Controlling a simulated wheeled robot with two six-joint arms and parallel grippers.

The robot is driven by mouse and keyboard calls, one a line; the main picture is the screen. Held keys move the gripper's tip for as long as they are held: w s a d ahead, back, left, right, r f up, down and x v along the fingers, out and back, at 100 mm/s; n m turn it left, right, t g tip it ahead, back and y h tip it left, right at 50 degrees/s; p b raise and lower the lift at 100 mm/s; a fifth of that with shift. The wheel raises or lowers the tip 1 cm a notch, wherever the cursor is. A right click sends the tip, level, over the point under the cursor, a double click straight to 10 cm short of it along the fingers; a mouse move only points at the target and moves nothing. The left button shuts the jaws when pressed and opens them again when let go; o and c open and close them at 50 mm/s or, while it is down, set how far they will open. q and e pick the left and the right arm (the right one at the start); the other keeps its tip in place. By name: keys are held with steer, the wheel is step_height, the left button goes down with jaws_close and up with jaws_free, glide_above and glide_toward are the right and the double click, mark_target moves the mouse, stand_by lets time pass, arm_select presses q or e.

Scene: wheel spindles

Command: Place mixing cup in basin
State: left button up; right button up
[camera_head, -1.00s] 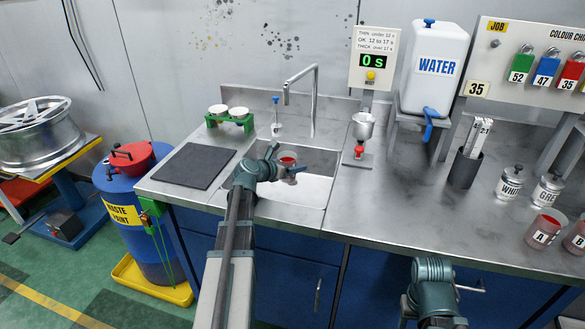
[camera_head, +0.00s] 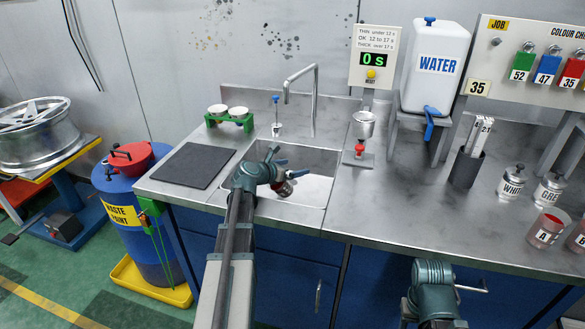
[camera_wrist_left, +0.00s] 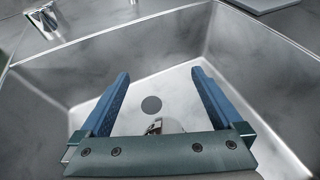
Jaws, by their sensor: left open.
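The mixing cup (camera_head: 284,188), with dark red on it, is tilted low inside the sink basin (camera_head: 318,188), just below my left gripper (camera_head: 279,166). I cannot tell whether it rests on the basin floor. My left gripper is open over the basin. In the left wrist view its two blue fingers (camera_wrist_left: 158,103) are spread, with the pale basin floor (camera_wrist_left: 178,85) and dark round drain (camera_wrist_left: 151,104) between them. The cup is not recognisable in that view. My right arm's wrist shows at the lower right of the head view; its fingertips cannot be made out.
A tap (camera_head: 315,98) rises behind the basin. A dark mat (camera_head: 195,165) lies left of it, and a green rack with white discs (camera_head: 229,117) stands behind. A metal cup on a stand (camera_head: 362,130) is to the right. Paint cup A (camera_head: 546,229) stands at the far right.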

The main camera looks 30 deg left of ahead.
arm_select(q)
step_height(320, 180, up, 6)
steer(key=p, duration=0.5)
glide_above(270, 188)
steer(key=shift+w+d+f, duration=0.2)
steer(key=shift+w, duration=0.2)
steer(key=shift+s+a+r+p, duration=0.1)
steer(key=shift+s+p, duration=0.2)
steer(key=shift+s, duration=0.15)
